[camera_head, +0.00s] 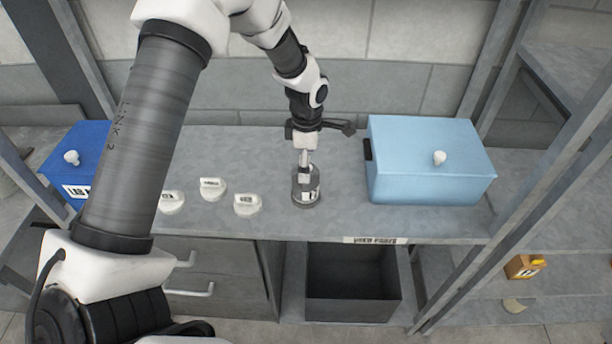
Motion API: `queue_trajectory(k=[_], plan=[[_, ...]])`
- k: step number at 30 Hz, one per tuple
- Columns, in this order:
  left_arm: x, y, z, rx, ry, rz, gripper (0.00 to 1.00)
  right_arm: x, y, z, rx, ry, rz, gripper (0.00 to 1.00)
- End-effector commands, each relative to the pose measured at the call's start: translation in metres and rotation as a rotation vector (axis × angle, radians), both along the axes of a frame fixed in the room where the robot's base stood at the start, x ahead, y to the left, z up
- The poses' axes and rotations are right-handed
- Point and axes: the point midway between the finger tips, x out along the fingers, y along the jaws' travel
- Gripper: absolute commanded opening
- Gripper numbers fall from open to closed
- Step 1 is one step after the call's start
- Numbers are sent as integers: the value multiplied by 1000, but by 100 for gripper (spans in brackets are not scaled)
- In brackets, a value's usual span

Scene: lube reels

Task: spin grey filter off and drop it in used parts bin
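A short grey cylinder with a white label (306,196), which looks like the grey filter, stands upright on the grey counter. My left gripper (304,166) is right above it, pointing down over its top. The fingers are small and partly overlap a narrow light part there, so I cannot tell whether they are closed on anything. An open dark bin (390,305) sits below the counter, under a front-edge label that seems to read used parts. Its visible inside looks empty. My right gripper is not in view.
A light blue box (430,165) with a white knob stands right of the gripper. Several white labelled round pieces (247,204) lie to the left. A dark blue box (60,160) is at far left. Grey posts frame both sides, and a small orange box (522,267) sits lower right.

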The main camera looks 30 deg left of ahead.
Motion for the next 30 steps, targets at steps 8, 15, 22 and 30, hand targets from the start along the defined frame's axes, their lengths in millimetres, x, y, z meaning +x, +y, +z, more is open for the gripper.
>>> queue_trajectory(k=[8,15,22,30], plan=[[-5,0,5,1,3,327,100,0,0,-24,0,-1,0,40],[-5,0,-34,2,6,324,100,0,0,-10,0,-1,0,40],[-5,0,-64,1,3,322,100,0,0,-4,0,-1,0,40],[-4,0,-67,1,1,321,93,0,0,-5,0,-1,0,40]])
